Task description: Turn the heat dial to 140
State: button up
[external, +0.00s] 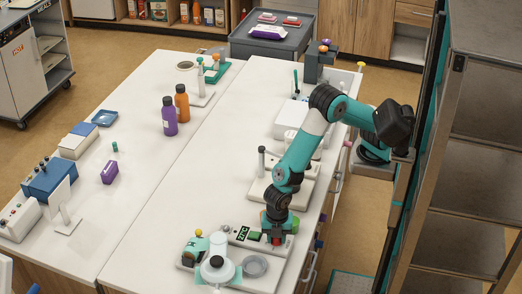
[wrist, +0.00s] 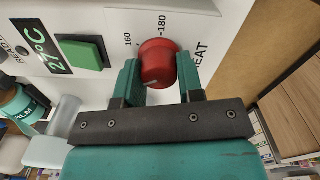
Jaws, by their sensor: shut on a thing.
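The heat dial (wrist: 158,60) is a red round knob on a white panel (wrist: 100,20) with HEAT printed beside it. The numbers 160 and 180 show on the panel around the far side of the knob; 140 is not visible. A pale mark shows on the knob's near lower edge. My gripper (wrist: 160,78) is shut on the dial, with one green finger on each side. In the external view my gripper (external: 275,226) points down at the right part of the device, and the red dial (external: 276,240) shows just under it.
A green button (wrist: 82,52) and a display reading 27°C (wrist: 38,50) sit left of the dial. The bench's right edge is near. The middle of the bench is clear.

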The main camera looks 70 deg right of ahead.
jog(key=o, duration=0.9)
notch_tip(320, 180, up, 18)
jog(key=shift+f+b, duration=0.25)
jog(key=shift+b, duration=0.7)
jog(key=d+r+m+y, duration=0.1)
jog(key=d+r+m, duration=0.3)
jog(key=d, duration=0.8)
jog(key=s+d+m+y, duration=0.1)
jog(key=s+d+m, duration=0.1)
jog(key=d+m, duration=0.1)
jog(key=s+d+m+y, duration=0.1)
jog(key=s+d+m, duration=0.2)
jog(key=d, duration=0.2)
jog(key=s+d+m+y, duration=0.1)
jog(key=s+d+m, duration=0.1)
jog(key=d+m, duration=0.1)
jog(key=shift+s+d+f+m, duration=0.3)
jog(key=shift+s+d+m, duration=0.1)
